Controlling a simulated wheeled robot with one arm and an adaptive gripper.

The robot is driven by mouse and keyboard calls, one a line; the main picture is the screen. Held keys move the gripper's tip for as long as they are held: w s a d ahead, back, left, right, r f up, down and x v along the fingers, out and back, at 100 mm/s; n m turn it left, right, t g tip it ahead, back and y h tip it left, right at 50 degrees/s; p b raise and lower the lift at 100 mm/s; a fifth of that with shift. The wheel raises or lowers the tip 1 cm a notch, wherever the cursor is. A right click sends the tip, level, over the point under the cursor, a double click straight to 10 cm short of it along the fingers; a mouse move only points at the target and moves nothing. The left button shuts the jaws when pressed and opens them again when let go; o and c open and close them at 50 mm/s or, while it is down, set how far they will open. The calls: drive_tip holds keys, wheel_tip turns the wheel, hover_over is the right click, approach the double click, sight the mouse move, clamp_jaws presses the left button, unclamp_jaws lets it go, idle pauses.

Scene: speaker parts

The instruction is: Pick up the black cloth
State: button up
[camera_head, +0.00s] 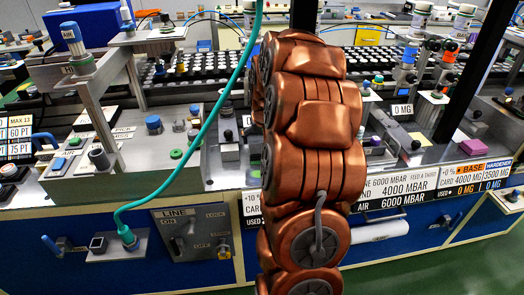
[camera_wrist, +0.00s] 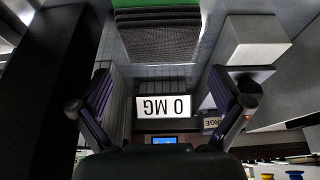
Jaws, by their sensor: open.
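I cannot make out a black cloth for certain in either view. In the wrist view a dark grey, ribbed panel or cloth (camera_wrist: 160,38) lies at the top middle, beyond my fingers; I cannot tell which it is. My gripper (camera_wrist: 160,82) is open, its two purple-padded fingers apart on the left and right, with nothing seen held between them. A white "0 MG" sign (camera_wrist: 165,106) shows upside down between the fingers, behind the gap. In the head view my copper arm fills the middle and hides what is behind it; my gripper does not show there.
A grey-white block (camera_wrist: 252,40) is right of the fingers, and a dark post (camera_wrist: 60,80) is on the left. In the head view a teal hose (camera_head: 196,140) hangs over the blue-fronted bench (camera_head: 350,258). Green floor shows at lower right.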

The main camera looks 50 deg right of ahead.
drive_tip(key=shift+p+x, duration=0.7)
drive_tip(key=shift+x, duration=1.5)
drive_tip(key=shift+s, duration=0.1)
drive_tip(key=c, duration=0.8)
drive_tip(key=shift+s+a+r+b, duration=0.15)
drive_tip(key=shift+r+b, duration=0.15)
drive_tip(key=shift+b, duration=0.2)
wheel_tip(320, 180, up, 6)
drive_tip(key=shift+r+b, duration=0.2)
drive_tip(key=shift+b, duration=0.65)
drive_tip(key=s+a+b, duration=0.1)
drive_tip(key=s+a, duration=0.3)
drive_tip(key=s, duration=0.1)
drive_tip(key=s+a+b, duration=0.1)
drive_tip(key=s+a, duration=0.3)
drive_tip(key=s, duration=0.1)
drive_tip(key=s+a+b, duration=0.1)
drive_tip(key=s+a, duration=0.2)
drive_tip(key=s, duration=0.2)
drive_tip(key=shift+s+a+b, duration=0.35)
drive_tip(key=shift+a+b, duration=0.05)
